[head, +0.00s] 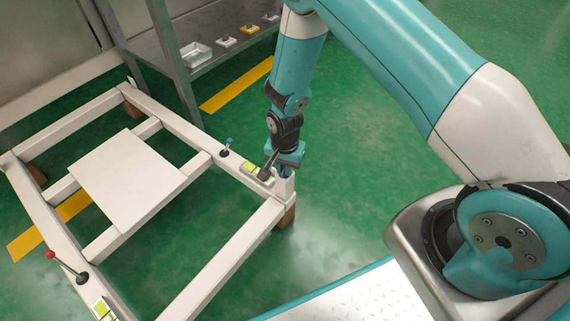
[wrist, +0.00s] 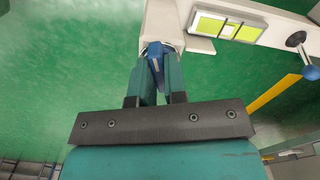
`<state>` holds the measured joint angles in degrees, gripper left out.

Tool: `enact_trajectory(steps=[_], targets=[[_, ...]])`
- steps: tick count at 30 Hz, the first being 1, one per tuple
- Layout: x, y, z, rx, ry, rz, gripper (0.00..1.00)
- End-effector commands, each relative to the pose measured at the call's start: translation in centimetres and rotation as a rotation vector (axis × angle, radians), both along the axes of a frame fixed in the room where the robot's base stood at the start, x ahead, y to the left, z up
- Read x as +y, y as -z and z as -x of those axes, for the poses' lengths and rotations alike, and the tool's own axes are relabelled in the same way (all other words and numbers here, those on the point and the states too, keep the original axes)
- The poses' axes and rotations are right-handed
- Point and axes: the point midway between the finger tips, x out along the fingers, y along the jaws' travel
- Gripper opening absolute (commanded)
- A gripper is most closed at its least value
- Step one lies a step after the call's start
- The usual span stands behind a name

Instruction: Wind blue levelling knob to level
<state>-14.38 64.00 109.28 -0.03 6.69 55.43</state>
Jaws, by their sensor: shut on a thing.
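My gripper (wrist: 159,66) is shut on the blue levelling knob (wrist: 155,58) at the near right corner of the white frame (head: 225,265). In the wrist view the knob shows as a blue piece between the two fingers, below a white corner post (wrist: 160,22). In the head view my gripper (head: 285,168) points down at that corner and largely hides the knob. A yellow-green spirit level (head: 250,168) lies on the frame rail beside the corner; it also shows in the wrist view (wrist: 212,25). I cannot make out the bubble's position clearly.
A blue-tipped lever (head: 229,141) stands on the same rail. A red-tipped lever (head: 66,266) and a second level (head: 103,308) are on the near left rail. A white plate (head: 128,180) lies across the frame. A metal shelf (head: 215,50) stands behind. Green floor to the right is clear.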

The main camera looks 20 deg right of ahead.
Motion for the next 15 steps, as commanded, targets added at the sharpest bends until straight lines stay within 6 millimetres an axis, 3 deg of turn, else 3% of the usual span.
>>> enact_trajectory(steps=[7,15], targets=[[-0.23,-0.12,-0.02,0.0,0.027,0.005,0.0],[-0.24,-0.13,-0.02,0.0,0.235,0.006,0.0]])
